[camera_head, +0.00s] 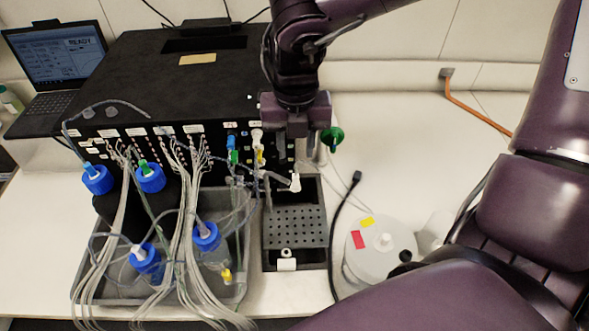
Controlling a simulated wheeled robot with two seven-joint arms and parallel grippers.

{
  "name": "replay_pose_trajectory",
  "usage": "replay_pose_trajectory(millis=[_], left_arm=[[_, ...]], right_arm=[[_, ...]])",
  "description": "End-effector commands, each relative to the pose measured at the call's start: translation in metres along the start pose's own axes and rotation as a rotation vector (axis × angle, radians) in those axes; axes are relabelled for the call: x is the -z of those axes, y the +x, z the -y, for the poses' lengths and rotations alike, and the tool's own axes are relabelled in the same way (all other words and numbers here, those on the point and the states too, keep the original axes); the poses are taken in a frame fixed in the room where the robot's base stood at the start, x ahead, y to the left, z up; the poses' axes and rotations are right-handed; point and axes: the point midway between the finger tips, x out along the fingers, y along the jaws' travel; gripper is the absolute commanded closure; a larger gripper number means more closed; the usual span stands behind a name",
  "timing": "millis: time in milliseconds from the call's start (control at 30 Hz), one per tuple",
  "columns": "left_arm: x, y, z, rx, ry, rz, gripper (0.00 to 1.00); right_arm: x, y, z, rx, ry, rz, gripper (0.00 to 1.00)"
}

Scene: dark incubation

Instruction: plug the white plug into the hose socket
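My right gripper (291,138) points down in front of the black box's right end. Its fingers are dark and small here, and I cannot tell whether they are open or hold something. A small white plug-like piece (295,183) shows just below the gripper, above the back of the perforated tray. I cannot tell whether it touches the gripper. Another white fitting (286,262) sits at the tray's front. A white connector (257,136) is on the box front, left of the gripper, with yellow and blue ones near it. I cannot tell which is the hose socket. My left gripper is not in view.
The black box (150,75) carries many thin tubes. Blue-capped bottles (98,179) stand in and around a grey tray (245,265). The perforated tray (268,240) is beside it. A black cable and a white round container (380,262) lie right. A laptop (58,55) is at back left.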

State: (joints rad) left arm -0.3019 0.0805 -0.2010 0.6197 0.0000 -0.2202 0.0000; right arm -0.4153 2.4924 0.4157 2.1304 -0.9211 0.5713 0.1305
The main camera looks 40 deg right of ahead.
Motion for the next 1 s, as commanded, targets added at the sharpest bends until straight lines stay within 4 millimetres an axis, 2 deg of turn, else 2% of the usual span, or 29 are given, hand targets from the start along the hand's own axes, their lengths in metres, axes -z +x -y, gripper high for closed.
replay_pose_trajectory(millis=[267, 467, 600, 700, 1000], left_arm=[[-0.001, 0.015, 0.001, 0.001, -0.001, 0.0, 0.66], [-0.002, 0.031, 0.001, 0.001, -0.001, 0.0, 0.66], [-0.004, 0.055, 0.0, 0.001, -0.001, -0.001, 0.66], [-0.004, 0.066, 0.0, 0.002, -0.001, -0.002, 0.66], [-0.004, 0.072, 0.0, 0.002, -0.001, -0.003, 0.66]], right_arm=[[0.0, 0.024, 0.0, 0.0, 0.001, -0.001, 0.65], [0.0, 0.053, 0.0, -0.001, 0.0, -0.002, 0.65], [0.0, 0.074, -0.001, -0.002, 0.0, 0.001, 0.65], [-0.001, 0.084, -0.001, -0.002, 0.0, 0.001, 0.65], [-0.001, 0.089, 0.0, -0.002, 0.001, 0.001, 0.65]])
